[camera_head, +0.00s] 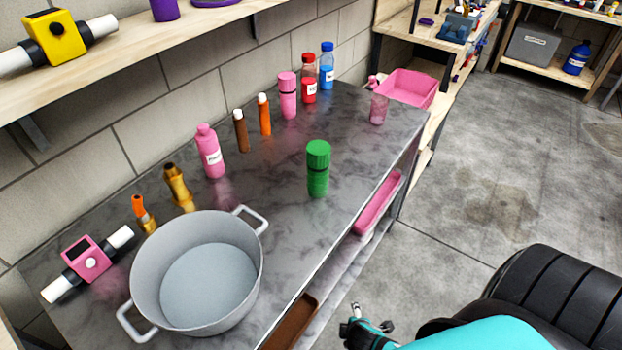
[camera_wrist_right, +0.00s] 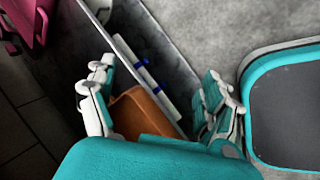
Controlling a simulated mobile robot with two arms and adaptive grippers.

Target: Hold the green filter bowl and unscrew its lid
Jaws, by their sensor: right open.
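The green filter bowl (camera_head: 317,183) stands upright on the dark marbled worktop, near its front edge. Its ribbed green lid (camera_head: 318,152) sits on top of it. My right gripper (camera_head: 366,322) is low in front of the worktop, well below and apart from the filter. In the right wrist view my right gripper (camera_wrist_right: 158,92) is open, its fingers spread wide with nothing between them. The filter does not show in that view. My left gripper is not in view.
A large grey pot (camera_head: 140,262) stands at the worktop's near left. Several bottles and tubes, including a pink bottle (camera_head: 210,152), line the wall side. A pink translucent cup (camera_head: 378,108) is at the far edge. Worktop around the filter is clear. A brown tray (camera_wrist_right: 140,112) lies on a lower shelf.

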